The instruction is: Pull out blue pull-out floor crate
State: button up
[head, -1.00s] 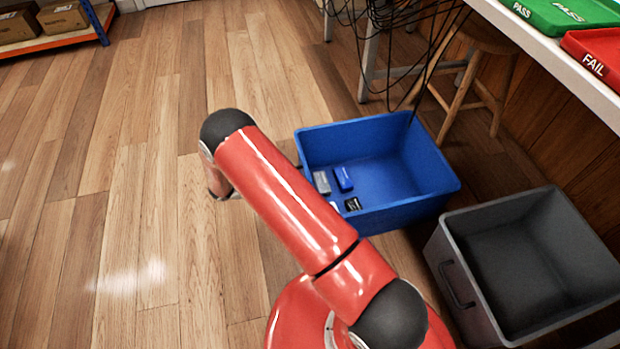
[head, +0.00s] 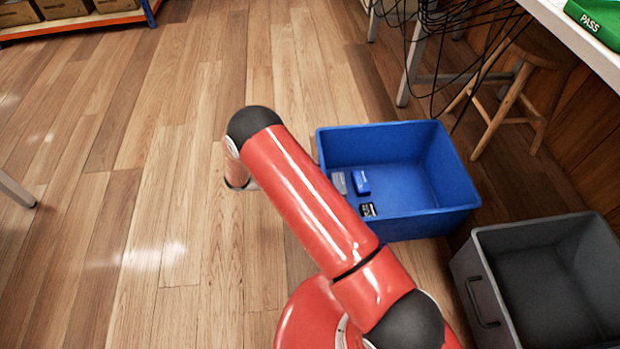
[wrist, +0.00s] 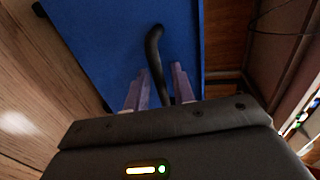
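The blue floor crate (head: 432,222) stands on the wooden floor to the right of my arm, open at the top. A few small boxes lie in its left part. In the wrist view its blue wall (wrist: 105,40) fills the upper middle. Its black bar handle (wrist: 154,50) runs down between the two fingers of my gripper (wrist: 158,88). In the head view my red arm hides the gripper and the crate's handle side.
A grey crate (head: 482,268) with a handle stands right of the blue crate, close to its front corner. A wooden stool (head: 540,105), hanging cables (head: 440,60) and a table leg stand behind. Floor (head: 130,200) to the left is largely clear, with a shelf far back.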

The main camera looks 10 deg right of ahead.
jog(key=shift+a, duration=0.1)
jog(key=v, duration=0.7)
jog(key=shift+a, duration=0.35)
jog(key=shift+r, duration=0.1)
